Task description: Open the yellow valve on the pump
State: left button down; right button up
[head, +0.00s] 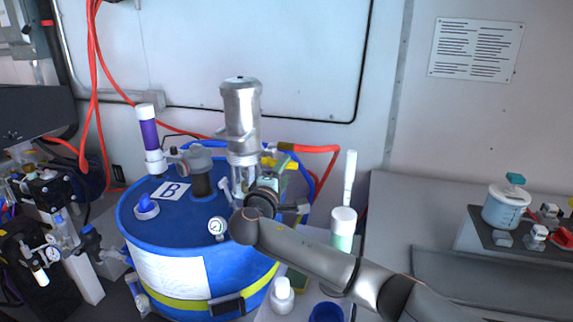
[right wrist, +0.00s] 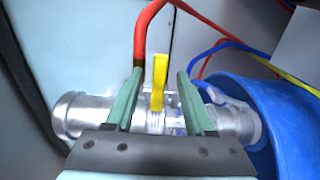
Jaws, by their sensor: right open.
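The yellow valve handle (right wrist: 159,82) stands up from a silver pipe fitting (right wrist: 85,113) in the right wrist view. My right gripper (right wrist: 158,98) is open, with one green finger on each side of the handle and a visible gap to both. In the head view the right gripper (head: 277,168) is at the right side of the silver pump (head: 241,110), on top of the blue drum (head: 190,205). A bit of yellow from the valve (head: 292,165) shows there, mostly hidden by my gripper. My left gripper is not in view.
A red hose (head: 318,149) runs from the pump's right side near my gripper. A grey bench (head: 420,215) lies farther right.

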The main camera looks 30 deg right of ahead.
jog(key=shift+x, duration=1.05)
grip_shut()
dwell(0.7)
